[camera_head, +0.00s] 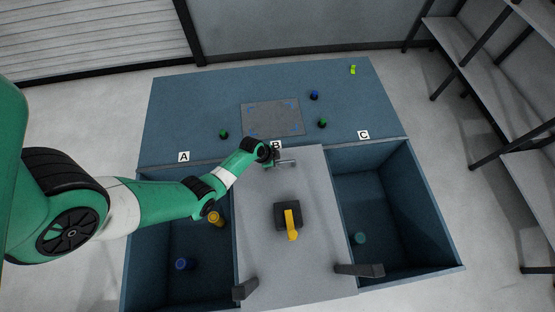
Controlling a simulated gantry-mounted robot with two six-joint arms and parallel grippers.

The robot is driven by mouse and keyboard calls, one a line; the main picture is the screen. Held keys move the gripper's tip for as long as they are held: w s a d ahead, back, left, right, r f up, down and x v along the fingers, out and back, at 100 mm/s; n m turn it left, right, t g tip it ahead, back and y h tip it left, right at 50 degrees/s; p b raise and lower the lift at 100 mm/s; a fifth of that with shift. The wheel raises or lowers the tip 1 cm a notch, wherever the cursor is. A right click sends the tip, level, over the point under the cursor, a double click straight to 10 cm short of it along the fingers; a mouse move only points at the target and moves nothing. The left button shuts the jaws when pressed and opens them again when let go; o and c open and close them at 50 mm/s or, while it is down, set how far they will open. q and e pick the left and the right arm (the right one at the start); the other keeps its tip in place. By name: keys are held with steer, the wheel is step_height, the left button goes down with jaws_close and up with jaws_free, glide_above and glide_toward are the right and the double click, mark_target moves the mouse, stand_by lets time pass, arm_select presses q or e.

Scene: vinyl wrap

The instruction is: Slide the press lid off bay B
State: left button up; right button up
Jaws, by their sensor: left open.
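The press lid (262,232) is a flat grey plate covering bay B, between two open bays. A dark block with a yellow handle (291,222) sits near its middle. Two dark grips (358,270) stick up near its front corners. My left gripper (287,162) is open over the back edge of the lid, close to the B label (276,145). I cannot tell whether it touches the lid. The inside of bay B is hidden under the lid. My right gripper is not in view.
Bay A (165,270), left, holds a yellow piece (215,218) and a blue piece (182,264). Bay C (400,190), right, holds a teal piece (360,238). Behind, the blue table (190,100) bears a grey plate (272,117) and several small pieces. Shelving stands at right.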

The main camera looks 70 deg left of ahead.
arm_select(q)
jaws_close()
stand_by(1.4)
